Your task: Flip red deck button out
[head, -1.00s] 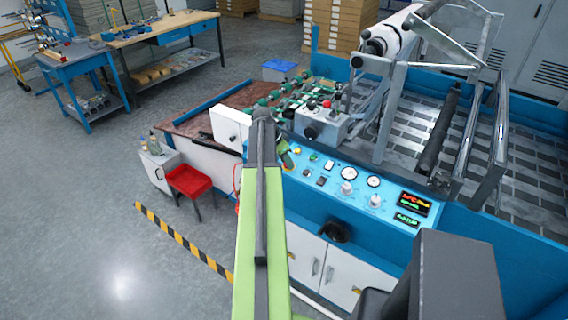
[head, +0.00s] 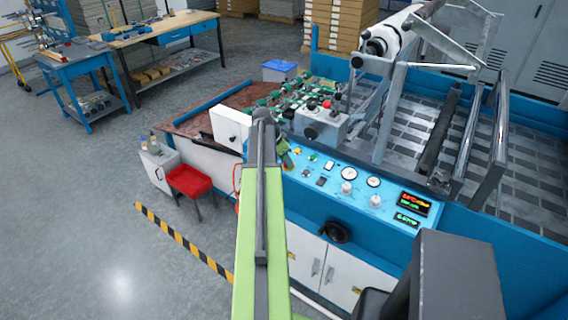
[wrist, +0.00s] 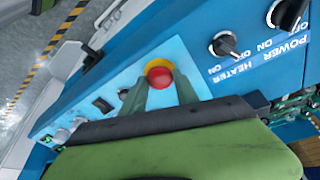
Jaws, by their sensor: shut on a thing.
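The red deck button (wrist: 159,73) has a round red cap on a yellow collar and sits on the light blue panel (wrist: 110,88) in the wrist view. My gripper (wrist: 160,82) is shut on the button, with one dark green finger on each side of its cap. In the head view my gripper (head: 286,160) is at the left end of the control panel (head: 335,178), partly hidden by my arm. The red cap cannot be made out clearly there.
Black POWER and HEATER knobs (wrist: 224,44) are right of the button in the wrist view. Gauges (head: 348,174) and displays (head: 412,205) line the panel. A white box (head: 231,126) stands left of the gripper, and a red stool (head: 190,180) is on the floor.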

